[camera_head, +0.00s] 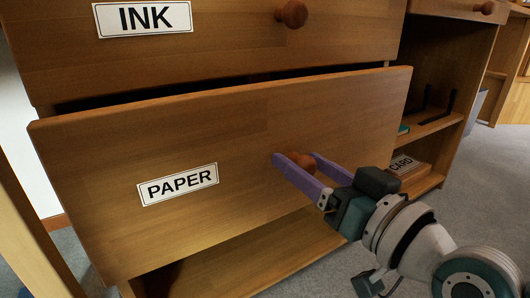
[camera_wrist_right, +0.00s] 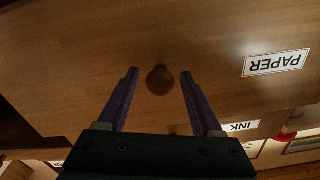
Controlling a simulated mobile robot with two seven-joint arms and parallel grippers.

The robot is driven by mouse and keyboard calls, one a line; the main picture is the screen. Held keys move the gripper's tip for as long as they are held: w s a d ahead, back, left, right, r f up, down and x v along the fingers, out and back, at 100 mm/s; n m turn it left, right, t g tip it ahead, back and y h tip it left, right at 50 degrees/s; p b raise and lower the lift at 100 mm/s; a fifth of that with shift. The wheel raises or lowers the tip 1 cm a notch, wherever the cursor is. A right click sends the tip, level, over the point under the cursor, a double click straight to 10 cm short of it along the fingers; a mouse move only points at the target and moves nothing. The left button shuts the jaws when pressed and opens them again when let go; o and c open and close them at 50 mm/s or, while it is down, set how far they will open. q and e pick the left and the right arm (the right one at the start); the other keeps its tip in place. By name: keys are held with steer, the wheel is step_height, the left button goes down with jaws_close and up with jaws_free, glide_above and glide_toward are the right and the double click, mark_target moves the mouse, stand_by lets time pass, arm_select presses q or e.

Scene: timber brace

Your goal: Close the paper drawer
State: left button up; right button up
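The paper drawer (camera_head: 130,140) is a wooden front with a white PAPER label (camera_head: 177,185). It stands out from the cabinet, with a dark gap along its top edge. Its round brown knob (camera_head: 298,161) sits right of the label. My right gripper (camera_head: 294,157) is open at the drawer front, its purple fingers on either side of the knob. In the right wrist view the knob (camera_wrist_right: 160,80) lies between the fingertips with space on both sides, and the label (camera_wrist_right: 276,63) is upside down. My left gripper is not in view.
The ink drawer (camera_head: 230,45) is above, with an INK label and a round knob (camera_head: 292,14). An open shelf (camera_head: 435,123) at right holds a CARD-labelled item (camera_head: 404,166). Below the drawer is an open wooden compartment (camera_head: 240,262). Grey carpet (camera_head: 485,200) is clear at right.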

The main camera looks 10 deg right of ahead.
jaws_close()
stand_by(0.3)
stand_by(0.9)
